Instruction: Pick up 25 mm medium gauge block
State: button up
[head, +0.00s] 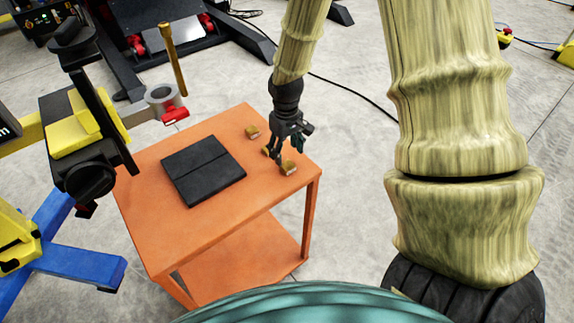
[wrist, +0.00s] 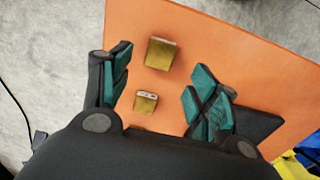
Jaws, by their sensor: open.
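Three brass-coloured gauge blocks stand in a row on the orange table. The middle one (wrist: 146,102), which seems to be the medium block, lies between my fingers in the wrist view, with a pale top face; in the head view it (head: 266,151) is partly hidden by my gripper. The largest-looking block (wrist: 161,53) is above it in the wrist view and at the near right in the head view (head: 289,168). The third block (wrist: 138,129) is mostly hidden by my gripper body. My gripper (wrist: 160,88) is open and empty above the row; it also shows in the head view (head: 285,152).
The orange table (head: 160,240) also carries a flat black plate (head: 204,169) left of the blocks. The yellow and black positioner (head: 85,140) stands beyond the table's left side, with a grey ring and red clamp near the table's back left corner.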

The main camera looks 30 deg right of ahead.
aim_at(288, 164)
jog(key=shift+s+d+f+p, duration=0.15)
jog(key=shift+f+p, duration=0.35)
jog(key=shift+f, duration=0.5)
jog(key=shift+s+f+p, duration=0.15)
jog(key=shift+f+p, duration=0.3)
jog(key=shift+f, duration=1.6)
jog(key=shift+c, duration=0.2)
jog(key=c, duration=1.3)
jog(key=shift+r, duration=0.15)
